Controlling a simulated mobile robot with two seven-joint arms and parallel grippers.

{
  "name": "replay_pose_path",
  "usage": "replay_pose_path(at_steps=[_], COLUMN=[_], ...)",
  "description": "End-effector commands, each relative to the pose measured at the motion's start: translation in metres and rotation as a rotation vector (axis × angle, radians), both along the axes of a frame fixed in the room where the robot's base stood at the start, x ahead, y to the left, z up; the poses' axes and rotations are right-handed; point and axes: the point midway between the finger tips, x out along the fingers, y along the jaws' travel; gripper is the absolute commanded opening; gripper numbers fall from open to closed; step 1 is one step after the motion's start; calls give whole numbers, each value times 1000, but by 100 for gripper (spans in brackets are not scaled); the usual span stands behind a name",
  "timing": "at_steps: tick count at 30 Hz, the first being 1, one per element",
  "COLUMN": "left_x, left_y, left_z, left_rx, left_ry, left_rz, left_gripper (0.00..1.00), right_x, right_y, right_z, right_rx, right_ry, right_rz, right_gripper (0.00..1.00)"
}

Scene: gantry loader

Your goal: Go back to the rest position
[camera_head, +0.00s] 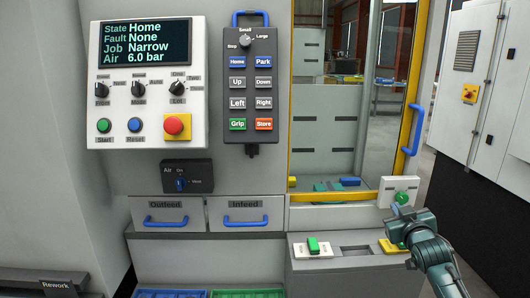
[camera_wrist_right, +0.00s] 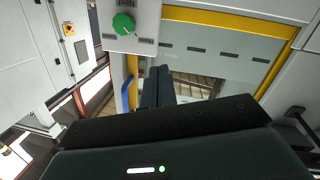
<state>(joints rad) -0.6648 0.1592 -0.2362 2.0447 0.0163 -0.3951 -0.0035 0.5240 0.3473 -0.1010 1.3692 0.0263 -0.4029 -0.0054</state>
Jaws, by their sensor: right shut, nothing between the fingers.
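My right gripper (camera_head: 396,210) is at the lower right of the head view, just below the white box with a green knob (camera_head: 401,197). Its arm comes in from the bottom right. In the right wrist view the two dark fingers (camera_wrist_right: 157,86) are together, with nothing between them. The green knob (camera_wrist_right: 123,24) shows there at the upper left, apart from the fingers. My left gripper is in neither view.
The control panel (camera_head: 146,130) reads State Home, Fault None, Job Narrow, Air 6.0 bar. A button pendant (camera_head: 250,150) hangs beside it. The yellow-framed door (camera_head: 289,120) has a blue handle (camera_head: 413,130). A ledge (camera_head: 300,278) holds a green switch (camera_head: 313,246) and a yellow piece (camera_head: 390,246).

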Motion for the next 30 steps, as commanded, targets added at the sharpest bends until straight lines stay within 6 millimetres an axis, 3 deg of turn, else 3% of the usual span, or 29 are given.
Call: replay_pose_path(at_steps=[1, 8, 11, 16, 21, 24, 27, 30], left_x=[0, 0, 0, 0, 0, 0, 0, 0], left_y=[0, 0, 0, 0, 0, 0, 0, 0], left_z=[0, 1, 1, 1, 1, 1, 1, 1], left_rx=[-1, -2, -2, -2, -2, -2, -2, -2], left_ry=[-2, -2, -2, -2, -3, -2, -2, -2], left_rz=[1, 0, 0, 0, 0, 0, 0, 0], left_gripper=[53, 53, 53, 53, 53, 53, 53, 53], right_x=[-13, -74, -117, -216, -315, -355, -379, -390], right_y=[14, 64, 91, 143, 183, 197, 205, 209], right_z=[-29, -114, -156, -219, -249, -253, -253, -253], right_rx=[1, 26, 52, 129, 223, 266, 295, 307], right_ry=[35, 147, 210, 339, 457, 504, 532, 544], right_rz=[22, 103, 145, 217, 260, 269, 272, 272], right_gripper=[0, 0, 0, 0, 0, 0, 0, 0])
